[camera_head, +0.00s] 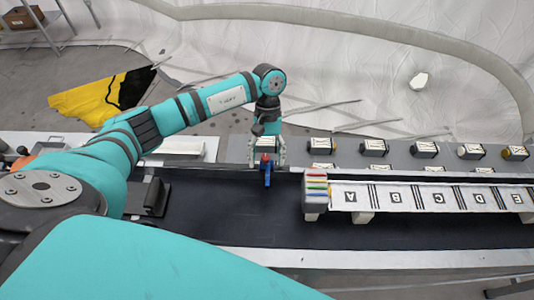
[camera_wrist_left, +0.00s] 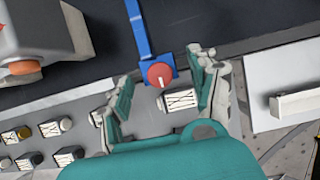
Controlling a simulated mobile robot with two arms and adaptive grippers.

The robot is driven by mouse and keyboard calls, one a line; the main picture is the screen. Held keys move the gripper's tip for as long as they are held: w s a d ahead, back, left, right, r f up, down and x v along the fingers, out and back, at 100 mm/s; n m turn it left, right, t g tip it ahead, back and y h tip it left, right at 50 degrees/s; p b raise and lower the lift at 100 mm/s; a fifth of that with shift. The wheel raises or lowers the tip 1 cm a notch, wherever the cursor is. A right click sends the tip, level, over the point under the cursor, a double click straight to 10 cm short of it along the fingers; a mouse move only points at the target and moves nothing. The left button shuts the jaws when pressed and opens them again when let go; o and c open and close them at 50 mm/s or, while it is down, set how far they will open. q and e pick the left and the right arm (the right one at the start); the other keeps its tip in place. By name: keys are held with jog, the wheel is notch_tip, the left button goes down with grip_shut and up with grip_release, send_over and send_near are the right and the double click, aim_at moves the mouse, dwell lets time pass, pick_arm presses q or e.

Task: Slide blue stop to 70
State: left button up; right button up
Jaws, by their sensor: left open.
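The blue stop (camera_head: 267,176) is a narrow blue bar with a red round knob on top, at the far edge of the black belt (camera_head: 230,215). In the left wrist view the blue stop (camera_wrist_left: 138,28) has its red knob (camera_wrist_left: 160,74) at the near end, with a white mark on it. My left gripper (camera_head: 267,157) is over the knob end. In the left wrist view its fingers (camera_wrist_left: 160,72) are apart, one on each side of the knob, with visible gaps. I cannot make out a 70 mark or any scale numbers. My right gripper is not in view.
A white strip with letters (camera_head: 440,198) stands over the belt at right, with a coloured stack (camera_head: 315,188) at its left end. Several labelled blocks (camera_head: 374,147) line the grey ledge behind. A dark device (camera_head: 150,196) sits left. The belt between is clear.

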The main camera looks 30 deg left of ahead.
aim_at(283, 168)
pick_arm(q)
jog(key=shift+s+f, duration=0.1)
jog(key=shift+c, duration=0.6)
grip_shut()
jog(key=d+b, duration=0.1)
jog(key=w+d+b, duration=0.1)
jog(key=d, duration=0.1)
jog(key=w+d+b, duration=0.1)
jog(key=b, duration=0.1)
jog(key=shift+d, duration=0.15)
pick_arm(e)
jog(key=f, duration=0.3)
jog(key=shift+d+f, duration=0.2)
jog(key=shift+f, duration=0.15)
